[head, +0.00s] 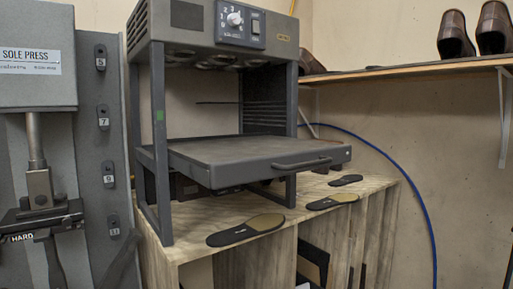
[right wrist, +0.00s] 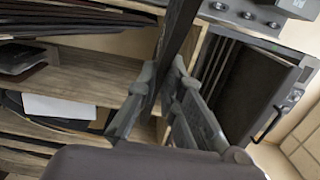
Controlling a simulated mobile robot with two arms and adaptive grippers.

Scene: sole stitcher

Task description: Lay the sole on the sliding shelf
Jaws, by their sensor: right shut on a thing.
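The sliding shelf (head: 255,152) is pulled out of the grey heating unit in the head view. It is a flat dark tray with a bar handle at its front, and its top is bare. In the right wrist view my right gripper (right wrist: 164,78) is shut on a long, thin dark piece, the sole (right wrist: 181,32), seen edge-on between the fingers. Its faces cannot be made out. Neither gripper shows in the head view, and my left gripper is in no view.
Soles lie on the wooden cabinet top below the shelf: one in front (head: 246,230), others at right (head: 332,201) (head: 345,180). The sole press (head: 38,60) stands at left. A wall shelf (head: 420,72) holds shoes. The wrist view shows wooden shelves (right wrist: 85,80) with dark sheets.

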